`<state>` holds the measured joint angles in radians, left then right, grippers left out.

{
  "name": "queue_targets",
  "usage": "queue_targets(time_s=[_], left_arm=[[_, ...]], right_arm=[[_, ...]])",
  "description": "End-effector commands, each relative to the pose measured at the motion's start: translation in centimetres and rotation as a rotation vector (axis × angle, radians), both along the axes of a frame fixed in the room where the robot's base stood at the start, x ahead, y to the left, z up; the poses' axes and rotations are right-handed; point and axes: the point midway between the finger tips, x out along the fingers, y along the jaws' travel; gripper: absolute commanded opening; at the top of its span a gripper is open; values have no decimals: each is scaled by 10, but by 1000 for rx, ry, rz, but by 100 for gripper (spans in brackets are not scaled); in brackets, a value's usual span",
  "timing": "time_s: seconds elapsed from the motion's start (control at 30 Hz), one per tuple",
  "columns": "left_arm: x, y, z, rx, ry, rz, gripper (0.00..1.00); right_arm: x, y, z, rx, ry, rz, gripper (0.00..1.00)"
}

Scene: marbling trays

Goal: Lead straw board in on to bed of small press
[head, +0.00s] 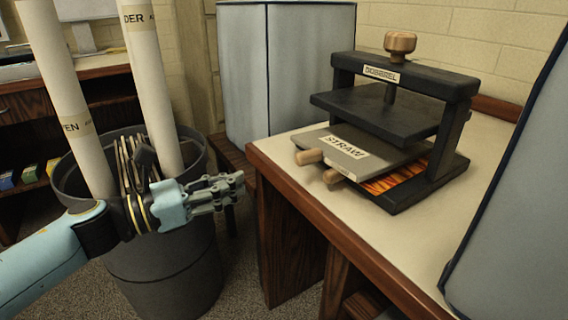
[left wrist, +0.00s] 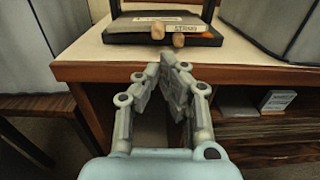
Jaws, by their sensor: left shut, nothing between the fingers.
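The grey straw board (head: 352,153), labelled STRAW, lies partly inside the small black press (head: 442,152), labelled DOBBREL. Its two wooden handles (head: 310,156) stick out at the front left. An orange patterned sheet (head: 396,177) shows under the board on the press bed (head: 412,195). The upper plate stands raised above the board. In the left wrist view the board (left wrist: 215,22) and its handles show beyond the table edge. My left gripper (head: 238,186) is shut and empty, left of the table and apart from the board. My right gripper is not in view.
The press stands on a pale-topped wooden table (head: 290,143), its front part clear. A dark bin (head: 185,262) with paper rolls stands behind my left arm. Grey-blue padded panels (head: 245,75) stand behind and at right. Shelves (left wrist: 265,130) lie under the table.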

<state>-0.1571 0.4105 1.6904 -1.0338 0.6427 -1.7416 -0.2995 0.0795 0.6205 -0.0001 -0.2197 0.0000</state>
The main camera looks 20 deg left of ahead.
Motion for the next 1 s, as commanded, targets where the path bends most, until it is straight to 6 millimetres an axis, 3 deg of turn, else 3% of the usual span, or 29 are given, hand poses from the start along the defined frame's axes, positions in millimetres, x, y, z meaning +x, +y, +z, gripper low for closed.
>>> queue_targets(time_s=[0.3, 0.5, 1.0], left_arm=[[55, -43, 2, -6, -1, 3, 0], [77, -62, 1, -4, 1, 2, 0], [86, -70, 0, -2, 2, 3, 0]], right_arm=[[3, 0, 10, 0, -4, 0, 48], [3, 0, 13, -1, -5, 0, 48], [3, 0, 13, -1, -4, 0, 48]])
